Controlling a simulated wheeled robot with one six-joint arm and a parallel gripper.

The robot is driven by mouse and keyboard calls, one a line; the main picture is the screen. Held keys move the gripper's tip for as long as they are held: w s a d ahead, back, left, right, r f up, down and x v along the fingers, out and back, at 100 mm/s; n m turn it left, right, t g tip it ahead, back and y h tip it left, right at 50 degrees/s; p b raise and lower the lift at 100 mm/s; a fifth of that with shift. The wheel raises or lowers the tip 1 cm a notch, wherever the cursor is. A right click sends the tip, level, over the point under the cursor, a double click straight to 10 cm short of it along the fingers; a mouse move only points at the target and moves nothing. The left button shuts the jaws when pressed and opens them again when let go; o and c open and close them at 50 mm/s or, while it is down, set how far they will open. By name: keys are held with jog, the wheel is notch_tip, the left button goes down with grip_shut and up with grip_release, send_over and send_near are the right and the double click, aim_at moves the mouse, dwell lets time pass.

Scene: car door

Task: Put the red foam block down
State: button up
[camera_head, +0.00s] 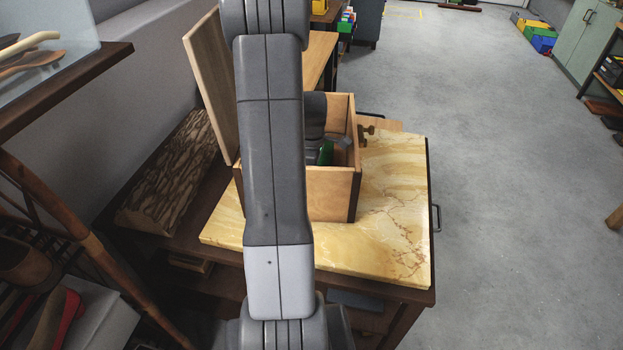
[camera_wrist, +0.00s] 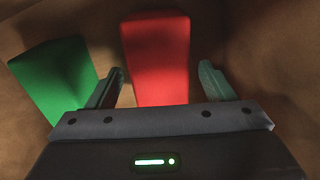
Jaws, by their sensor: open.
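The red foam block (camera_wrist: 156,55) is between the two fingers of my gripper (camera_wrist: 162,70) in the wrist view. The fingers are apart, with a visible gap on each side of the block. A green block (camera_wrist: 52,78) lies to the left, beside the left finger. Brown walls surround both blocks. In the head view my gripper is down inside an open wooden box (camera_head: 335,197), mostly hidden by my arm and the box walls. A bit of green (camera_head: 326,153) shows in the box; the red block is hidden there.
The box's raised lid (camera_head: 209,85) stands on the left. The box sits on a yellow marbled tabletop (camera_head: 395,215), clear at the front right. A dark shelf (camera_head: 70,85) is at the left. Open grey floor (camera_head: 510,180) lies to the right.

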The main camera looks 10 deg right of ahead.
notch_tip(320, 180, up, 9)
jog(key=shift+r, duration=0.1)
dwell(0.4)
